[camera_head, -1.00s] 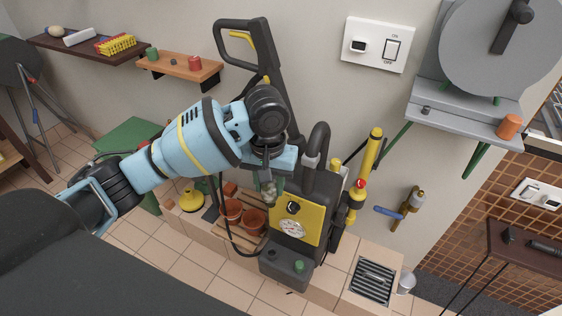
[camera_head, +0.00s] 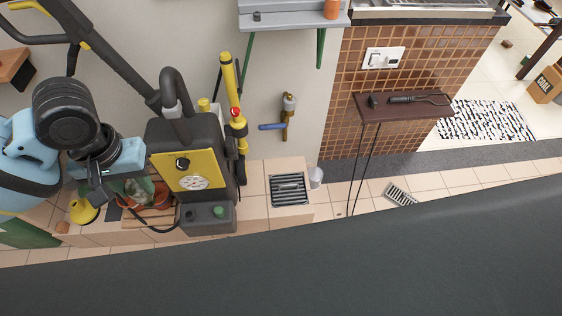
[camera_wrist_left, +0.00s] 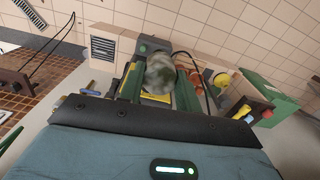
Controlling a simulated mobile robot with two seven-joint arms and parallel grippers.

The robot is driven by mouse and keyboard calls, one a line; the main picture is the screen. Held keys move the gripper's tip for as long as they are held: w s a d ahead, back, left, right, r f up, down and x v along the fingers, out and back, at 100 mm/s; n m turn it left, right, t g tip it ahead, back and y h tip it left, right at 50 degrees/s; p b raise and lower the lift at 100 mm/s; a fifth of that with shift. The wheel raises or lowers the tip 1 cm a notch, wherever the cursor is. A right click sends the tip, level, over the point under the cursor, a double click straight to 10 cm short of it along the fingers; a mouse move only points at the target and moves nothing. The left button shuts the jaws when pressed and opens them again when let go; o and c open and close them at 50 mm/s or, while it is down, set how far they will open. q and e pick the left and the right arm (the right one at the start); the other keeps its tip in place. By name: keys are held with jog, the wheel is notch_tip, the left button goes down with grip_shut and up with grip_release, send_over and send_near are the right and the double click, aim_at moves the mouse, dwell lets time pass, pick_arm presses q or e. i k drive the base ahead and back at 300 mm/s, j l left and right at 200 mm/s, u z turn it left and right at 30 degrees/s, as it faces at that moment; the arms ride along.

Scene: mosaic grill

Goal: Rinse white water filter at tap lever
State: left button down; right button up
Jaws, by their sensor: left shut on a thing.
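My left gripper (camera_head: 133,192) is shut on a mottled, pale grey-green round thing, which seems to be the water filter (camera_head: 141,189). In the left wrist view the filter (camera_wrist_left: 160,74) sits between the two green fingers (camera_wrist_left: 160,88). It is held in the air, to the left of the pressure washer in the head view. The brass wall tap (camera_head: 289,112) with its blue tap lever (camera_head: 271,127) is well to the right of the gripper. The lever (camera_wrist_left: 89,88) also shows at the left of the left wrist view. My right gripper is not in view.
The black and yellow pressure washer (camera_head: 190,170) and yellow cylinder (camera_head: 229,80) stand between gripper and tap. A drain grate (camera_head: 289,187) lies below the tap, beside a small metal pail (camera_head: 316,177). A grey shelf (camera_head: 290,18) is above. Terracotta pots (camera_head: 158,195) stand left of the washer.

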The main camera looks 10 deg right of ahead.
aim_at(262, 128)
jog(key=i+l+z, duration=0.2)
jog(key=l, duration=0.25)
jog(key=i+l+z, duration=0.2)
jog(key=l, duration=0.25)
jog(key=i+l+z, duration=0.15)
jog(key=l, duration=0.25)
